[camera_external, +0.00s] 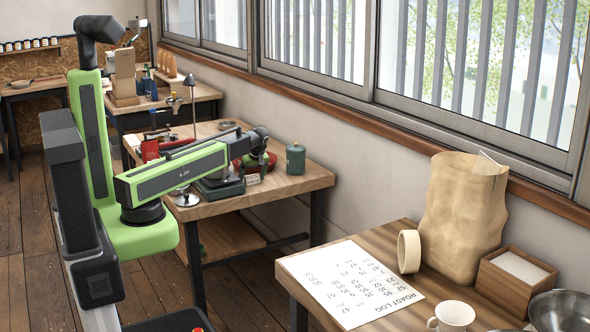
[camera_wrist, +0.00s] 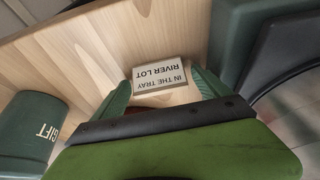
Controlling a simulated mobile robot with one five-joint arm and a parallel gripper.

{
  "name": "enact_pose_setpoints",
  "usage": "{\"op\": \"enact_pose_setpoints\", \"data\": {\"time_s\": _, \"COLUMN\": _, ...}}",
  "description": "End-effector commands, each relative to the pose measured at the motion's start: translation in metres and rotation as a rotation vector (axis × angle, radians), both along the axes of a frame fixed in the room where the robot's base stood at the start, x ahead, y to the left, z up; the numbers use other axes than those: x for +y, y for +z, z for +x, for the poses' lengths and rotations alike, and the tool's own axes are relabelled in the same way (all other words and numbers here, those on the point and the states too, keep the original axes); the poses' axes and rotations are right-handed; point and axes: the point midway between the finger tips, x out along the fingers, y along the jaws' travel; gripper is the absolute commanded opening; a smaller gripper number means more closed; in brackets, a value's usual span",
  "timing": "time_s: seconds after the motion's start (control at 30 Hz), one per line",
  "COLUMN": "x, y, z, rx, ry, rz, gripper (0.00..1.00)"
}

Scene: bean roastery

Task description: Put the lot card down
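The lot card (camera_wrist: 160,76) is a small pale block with the words "IN THE TRAY" and "RIVER LOT", upside down in the wrist view. My gripper (camera_wrist: 161,80) has one green finger at each side of it, and the fingers appear closed on its edges. In the external view my gripper (camera_external: 256,158) points down over the middle workbench, with the card (camera_external: 253,179) low beneath it, beside a dark green device (camera_external: 220,187). Whether the card's underside touches the wood is not clear. I cannot pick out a tray for certain.
A green canister (camera_external: 295,159) marked GIFT stands close by, also in the wrist view (camera_wrist: 32,130). A dark green body (camera_wrist: 236,40) rises close on the other side. The bench (camera_external: 300,183) has bare wood at its front right. A paper bag (camera_external: 463,215) stands on the nearer table.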

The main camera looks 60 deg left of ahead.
Motion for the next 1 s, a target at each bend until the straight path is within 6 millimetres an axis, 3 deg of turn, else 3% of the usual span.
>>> {"op": "enact_pose_setpoints", "data": {"time_s": 0.27, "x": 0.0, "y": 0.001, "z": 0.0, "rx": 0.0, "ry": 0.0, "rz": 0.0, "gripper": 0.87}}
{"op": "enact_pose_setpoints", "data": {"time_s": 0.43, "x": -0.003, "y": 0.013, "z": 0.0, "rx": 0.0, "ry": -0.001, "rz": 0.0, "gripper": 0.87}}
{"op": "enact_pose_setpoints", "data": {"time_s": 0.83, "x": -0.033, "y": 0.094, "z": 0.0, "rx": -0.001, "ry": -0.001, "rz": 0.0, "gripper": 0.87}}
{"op": "enact_pose_setpoints", "data": {"time_s": 1.0, "x": -0.044, "y": 0.115, "z": 0.0, "rx": 0.0, "ry": -0.001, "rz": 0.0, "gripper": 0.87}}
